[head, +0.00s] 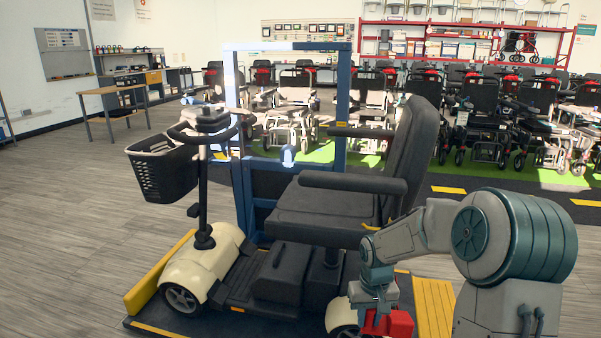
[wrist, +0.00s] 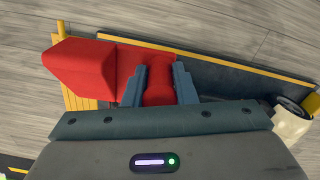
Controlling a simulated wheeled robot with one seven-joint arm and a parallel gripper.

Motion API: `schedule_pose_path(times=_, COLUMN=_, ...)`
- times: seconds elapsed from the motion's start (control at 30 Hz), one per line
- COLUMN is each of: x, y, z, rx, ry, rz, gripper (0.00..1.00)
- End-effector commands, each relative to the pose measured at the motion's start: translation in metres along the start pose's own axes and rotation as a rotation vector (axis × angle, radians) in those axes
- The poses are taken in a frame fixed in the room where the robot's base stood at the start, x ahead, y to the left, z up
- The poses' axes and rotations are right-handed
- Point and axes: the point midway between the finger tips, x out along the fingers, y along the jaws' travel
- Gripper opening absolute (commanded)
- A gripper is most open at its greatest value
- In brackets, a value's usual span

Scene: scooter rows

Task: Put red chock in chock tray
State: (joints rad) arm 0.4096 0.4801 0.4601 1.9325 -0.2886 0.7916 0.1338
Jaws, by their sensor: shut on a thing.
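The red chock (wrist: 85,70) is a wedge-shaped block with a narrower part between the two blue-grey fingers of my gripper (wrist: 158,85). My gripper is shut on that narrower part. In the head view the red chock (head: 391,325) shows under my wrist, beside the scooter's rear wheel and near the lower picture edge. Its lower part is cut off there, so I cannot tell whether it touches the surface below. I cannot make out a chock tray in either view.
A cream scooter with a black seat (head: 325,215) and basket (head: 160,170) stands on a dark platform (head: 155,328) with yellow edges. A yellow slatted panel (head: 433,305) lies by its rear. A blue frame (head: 231,120) rises behind it. Open wooden floor (head: 65,230) lies at left.

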Motion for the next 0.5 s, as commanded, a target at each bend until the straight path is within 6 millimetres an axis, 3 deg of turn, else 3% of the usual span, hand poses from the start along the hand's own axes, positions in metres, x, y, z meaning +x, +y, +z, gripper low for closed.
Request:
schedule_pose_path(times=0.1, x=-0.015, y=-0.023, z=0.01, rx=0.077, ry=0.001, rz=0.004, gripper=0.0)
schedule_pose_path(times=0.5, x=-0.061, y=-0.017, z=0.012, rx=0.082, ry=-0.006, rz=0.014, gripper=0.0)
